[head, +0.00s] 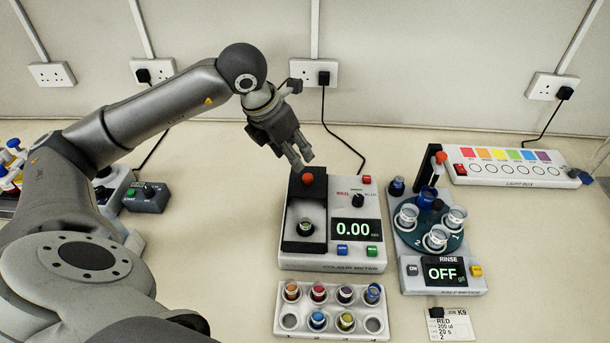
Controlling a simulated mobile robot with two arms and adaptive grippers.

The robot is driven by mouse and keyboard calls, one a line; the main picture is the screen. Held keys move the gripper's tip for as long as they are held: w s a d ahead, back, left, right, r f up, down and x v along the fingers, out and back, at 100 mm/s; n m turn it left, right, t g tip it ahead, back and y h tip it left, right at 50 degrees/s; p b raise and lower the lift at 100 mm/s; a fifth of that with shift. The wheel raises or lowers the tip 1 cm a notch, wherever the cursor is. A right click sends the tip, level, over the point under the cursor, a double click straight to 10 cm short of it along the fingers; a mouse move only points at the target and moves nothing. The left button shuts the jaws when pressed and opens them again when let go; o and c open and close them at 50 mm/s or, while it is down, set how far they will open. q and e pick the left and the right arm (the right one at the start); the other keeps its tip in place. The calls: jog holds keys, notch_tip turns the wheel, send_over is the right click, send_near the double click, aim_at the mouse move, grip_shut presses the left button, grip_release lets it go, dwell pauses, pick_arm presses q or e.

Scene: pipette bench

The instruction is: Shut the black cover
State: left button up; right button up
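The black cover (314,191) is on the left part of the colour meter (334,263), at the far end of a black track. It has a red knob (308,179) on top. The cover is slid back, and the well with a vial (306,228) shows uncovered in front of it. My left gripper (302,163) points down just behind and above the red knob, apart from it as far as I can see. Its fingertips look a little apart, with nothing between them. My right gripper is not in view.
A vial rack (281,309) stands in front of the meter. A rinse unit (457,290) with several cups stands close on its right. A light box (478,181) lies at the back right. A start box (147,204) is left of the meter. A cable runs behind the meter.

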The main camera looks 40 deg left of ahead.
aim_at(307, 177)
pick_arm(q)
jog(key=p+x, duration=0.2)
jog(key=x, duration=0.6)
jog(key=shift+w+f+p, duration=0.1)
jog(key=shift+f+p, duration=0.15)
jog(key=shift+p, duration=0.1)
jog(key=shift+w+d+f, duration=0.1)
jog(key=shift+w+f, duration=0.1)
jog(key=shift+f, duration=0.4)
jog(key=shift+c, duration=0.9)
grip_shut()
